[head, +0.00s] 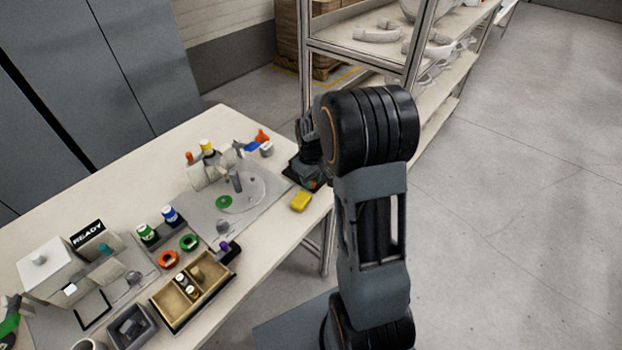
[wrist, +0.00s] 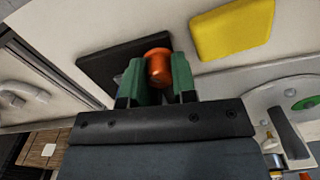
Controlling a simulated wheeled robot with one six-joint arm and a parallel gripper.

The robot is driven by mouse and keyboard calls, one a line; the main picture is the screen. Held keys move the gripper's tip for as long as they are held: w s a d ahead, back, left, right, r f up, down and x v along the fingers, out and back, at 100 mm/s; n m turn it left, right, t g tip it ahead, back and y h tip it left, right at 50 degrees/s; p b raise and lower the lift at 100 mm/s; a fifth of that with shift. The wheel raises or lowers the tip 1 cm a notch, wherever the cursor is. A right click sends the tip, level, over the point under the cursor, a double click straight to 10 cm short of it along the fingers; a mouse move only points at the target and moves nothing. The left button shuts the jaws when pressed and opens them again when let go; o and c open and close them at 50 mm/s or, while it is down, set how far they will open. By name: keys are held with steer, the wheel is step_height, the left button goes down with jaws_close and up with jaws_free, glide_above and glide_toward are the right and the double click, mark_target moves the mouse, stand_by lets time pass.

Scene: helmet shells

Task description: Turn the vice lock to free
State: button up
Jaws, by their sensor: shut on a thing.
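In the wrist view, an orange knob with a wide round cap (wrist: 158,62) sits between the green-tipped fingers of my gripper (wrist: 160,80). My gripper is shut on this knob. A flat dark base (wrist: 104,64) lies under or behind it; I cannot tell whether they are joined. In the head view, my gripper (head: 313,181) is low at the table's right edge, and my arm hides most of the spot. No part is plainly marked as the vice lock, and the knob's turn position cannot be read.
A yellow block (head: 300,201) lies close to my gripper and also shows in the wrist view (wrist: 232,28). A grey plate with a round disc (head: 258,190) is to the left. A divided tray (head: 165,296) and coloured rings are farther left. Shelving (head: 350,52) stands behind.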

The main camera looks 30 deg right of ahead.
steer(key=shift+n, duration=0.8)
steer(key=o, duration=0.6)
steer(key=shift+o, duration=0.2)
steer(key=shift+r, duration=0.1)
step_height(320, 180, up, 14)
steer(key=p, duration=0.1)
stand_by(0.4)
